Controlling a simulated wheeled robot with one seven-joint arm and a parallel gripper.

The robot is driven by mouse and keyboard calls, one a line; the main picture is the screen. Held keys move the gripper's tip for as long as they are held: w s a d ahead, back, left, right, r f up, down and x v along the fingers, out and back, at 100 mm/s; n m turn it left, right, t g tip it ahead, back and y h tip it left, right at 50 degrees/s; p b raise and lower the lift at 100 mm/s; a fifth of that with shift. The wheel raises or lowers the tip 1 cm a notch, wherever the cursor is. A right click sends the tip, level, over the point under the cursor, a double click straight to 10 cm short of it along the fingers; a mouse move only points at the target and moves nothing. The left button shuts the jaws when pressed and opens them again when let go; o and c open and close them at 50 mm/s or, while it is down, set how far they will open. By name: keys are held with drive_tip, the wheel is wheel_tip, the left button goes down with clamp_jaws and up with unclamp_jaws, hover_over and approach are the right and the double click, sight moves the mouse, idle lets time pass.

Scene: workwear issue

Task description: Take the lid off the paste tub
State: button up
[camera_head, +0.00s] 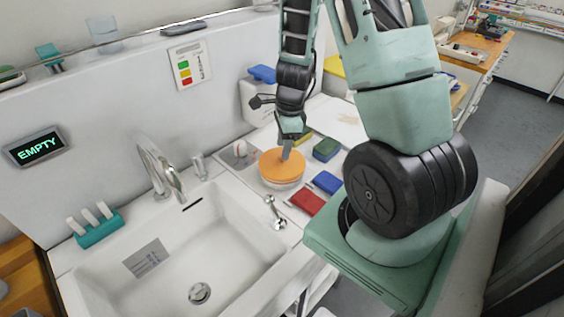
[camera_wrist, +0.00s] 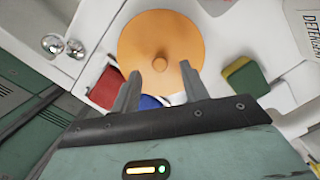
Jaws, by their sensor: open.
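The paste tub (camera_head: 284,184) is white and stands on the counter right of the sink. Its round orange lid (camera_head: 274,166) sits on top of it. In the wrist view the lid (camera_wrist: 160,30) shows from above, with a small round knob (camera_wrist: 160,64) at its middle. My gripper (camera_wrist: 172,78) is open, its two grey fingers apart and the knob between or just beyond their tips in the picture. In the head view my gripper (camera_head: 287,150) is right over the lid. I cannot tell whether the fingers touch the lid.
Red (camera_head: 307,201), blue (camera_head: 327,182) and green (camera_head: 326,149) sponges lie close right of the tub. A small chrome fitting (camera_head: 274,212) stands in front of it. The sink (camera_head: 110,271) with its tap (camera_head: 160,172) is to the left. A detergent container (camera_wrist: 302,22) shows at upper right in the wrist view.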

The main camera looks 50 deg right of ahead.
sight(271, 166)
wheel_tip(271, 166, down, 3)
drive_tip(key=shift+w+a+f, duration=0.1)
clamp_jaws()
idle(0.3)
